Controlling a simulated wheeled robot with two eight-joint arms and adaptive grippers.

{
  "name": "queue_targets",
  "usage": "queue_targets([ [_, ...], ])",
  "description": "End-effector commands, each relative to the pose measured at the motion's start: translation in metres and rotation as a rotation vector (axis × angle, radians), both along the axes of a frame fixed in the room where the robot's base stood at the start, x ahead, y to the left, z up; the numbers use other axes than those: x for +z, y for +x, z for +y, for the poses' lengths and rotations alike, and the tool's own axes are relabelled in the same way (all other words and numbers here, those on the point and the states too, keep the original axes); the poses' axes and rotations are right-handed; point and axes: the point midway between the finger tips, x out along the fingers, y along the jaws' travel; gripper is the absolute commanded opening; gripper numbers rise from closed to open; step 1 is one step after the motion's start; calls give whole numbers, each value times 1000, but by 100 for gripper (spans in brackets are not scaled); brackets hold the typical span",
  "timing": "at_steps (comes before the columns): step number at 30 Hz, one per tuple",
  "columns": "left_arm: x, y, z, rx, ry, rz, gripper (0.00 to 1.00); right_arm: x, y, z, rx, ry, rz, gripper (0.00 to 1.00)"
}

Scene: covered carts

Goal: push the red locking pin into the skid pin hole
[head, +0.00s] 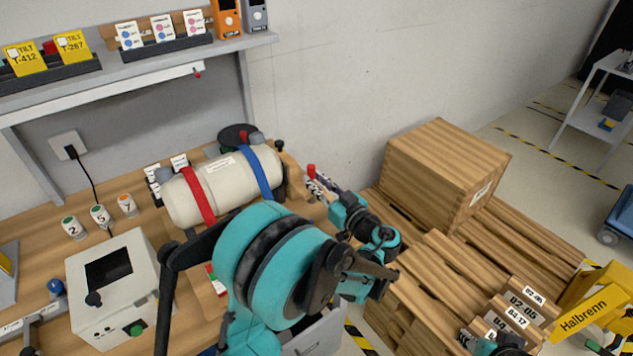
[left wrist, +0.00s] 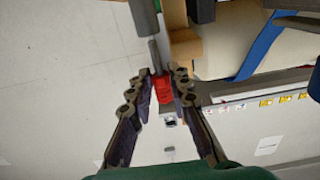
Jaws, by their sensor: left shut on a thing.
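The red locking pin (left wrist: 163,88) is between the fingers of my left gripper (left wrist: 164,76) in the left wrist view. Its grey shank (left wrist: 154,55) points up the picture, toward a grey post and beside a wooden block (left wrist: 185,46). In the head view the pin's red end (head: 311,170) shows at the tips of my left gripper (head: 318,184), right of the strapped cream tank (head: 222,185). I cannot make out the skid pin hole, nor whether the shank touches anything. My right gripper (head: 490,344) is partly visible at the bottom edge; its jaw state is unclear.
The tank lies on the wooden bench with a red strap and a blue strap. A white box (head: 112,290) and several numbered cups stand at left. A wooden crate (head: 447,172) sits on pallets (head: 440,275) at right. A shelf (head: 130,70) overhangs the bench.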

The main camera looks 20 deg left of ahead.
Motion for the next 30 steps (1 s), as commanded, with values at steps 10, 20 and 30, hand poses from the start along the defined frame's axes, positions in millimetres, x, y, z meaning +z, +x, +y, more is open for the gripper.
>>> queue_targets([
  [10, -8, 0, 0, 0, 0, 0, 0, -1, 0, 0, 0, 0, 0, 40],
  [20, -2, 0, 0, 0, 0, 0, 0, 3, 0, 0, 0, 0, 0, 40],
  [30, 1, 0, 0, 0, 0, 0, 0, 5, 0, 0, 0, 0, 0, 40],
])
